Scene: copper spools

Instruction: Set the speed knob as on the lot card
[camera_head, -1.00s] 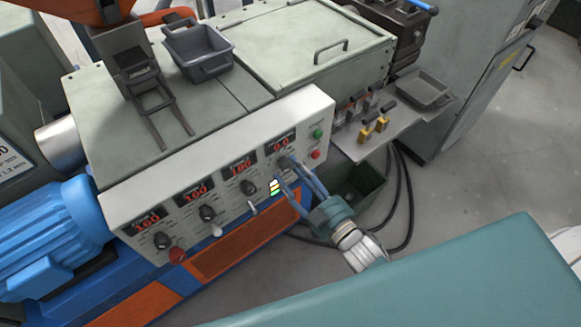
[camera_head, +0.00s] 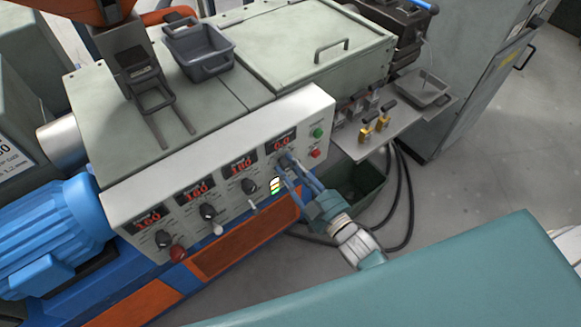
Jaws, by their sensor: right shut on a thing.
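The white control panel (camera_head: 120,215) carries a row of dark knobs, each under a red digital display. The rightmost knob (camera_head: 284,163) sits under the rightmost display (camera_head: 281,142), whose small digits I cannot read surely. My right gripper (camera_head: 285,166) is shut on this knob; its fingers hide most of it. I cannot make out a lot card in this view. My left gripper is not in view.
Green (camera_head: 318,133) and red (camera_head: 315,154) buttons sit just right of the gripped knob. A shelf (camera_head: 360,148) with yellow-bodied clamps and a small grey tray (camera_head: 428,97) juts out at the right. A dark green bin (camera_head: 365,185) and black cables lie below it.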

